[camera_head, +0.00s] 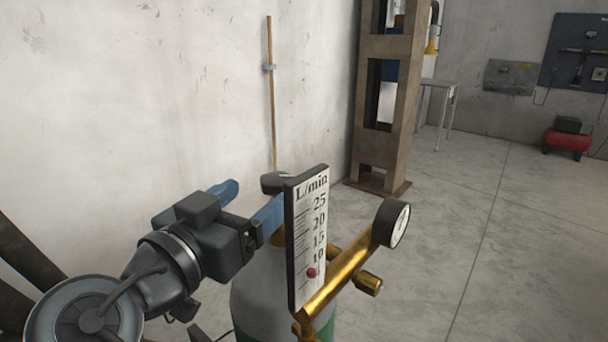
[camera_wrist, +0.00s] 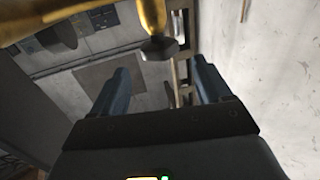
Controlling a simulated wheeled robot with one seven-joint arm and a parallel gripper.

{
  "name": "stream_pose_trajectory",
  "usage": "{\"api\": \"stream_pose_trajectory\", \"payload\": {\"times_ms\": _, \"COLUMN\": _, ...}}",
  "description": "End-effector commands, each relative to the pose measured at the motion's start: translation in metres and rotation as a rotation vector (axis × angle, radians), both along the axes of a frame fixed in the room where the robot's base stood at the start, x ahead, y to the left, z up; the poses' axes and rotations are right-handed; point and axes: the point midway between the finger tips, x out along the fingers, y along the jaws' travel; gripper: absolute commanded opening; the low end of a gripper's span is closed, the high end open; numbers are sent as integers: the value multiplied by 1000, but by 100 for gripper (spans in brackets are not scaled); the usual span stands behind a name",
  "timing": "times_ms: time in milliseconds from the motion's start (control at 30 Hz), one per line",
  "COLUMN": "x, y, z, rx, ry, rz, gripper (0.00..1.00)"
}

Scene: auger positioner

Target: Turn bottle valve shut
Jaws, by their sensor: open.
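The gas bottle (camera_head: 262,285) is grey with a green lower part, and the flow meter partly hides it. Its dark valve knob (camera_head: 275,182) sits above the bottle, partly hidden by the flow meter board. In the wrist view the dark knob (camera_wrist: 158,48) hangs from a brass stem, near the top middle of the picture. My gripper (camera_head: 257,193) is open, with its two blue fingers pointing toward the knob. In the wrist view my gripper (camera_wrist: 160,66) has one finger on each side of the knob's line. I see no contact; the exact depth gap is unclear.
The flow meter board (camera_head: 308,235) with a red ball stands close beside my fingers. A brass regulator (camera_head: 345,280) with a round gauge (camera_head: 391,223) extends right. A wall is behind, with a thin wooden pole (camera_head: 270,95). A wooden frame (camera_head: 385,100) stands further back.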

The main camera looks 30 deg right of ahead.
Motion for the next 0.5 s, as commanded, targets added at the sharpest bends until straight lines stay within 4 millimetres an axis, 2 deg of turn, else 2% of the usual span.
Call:
{"api": "stream_pose_trajectory", "payload": {"times_ms": 300, "x": 24, "y": -41, "z": 2, "rx": -2, "ry": 3, "rz": -2, "gripper": 77}}
{"api": "stream_pose_trajectory", "payload": {"times_ms": 500, "x": 35, "y": -59, "z": 0, "rx": -2, "ry": 3, "rz": 0, "gripper": 77}}
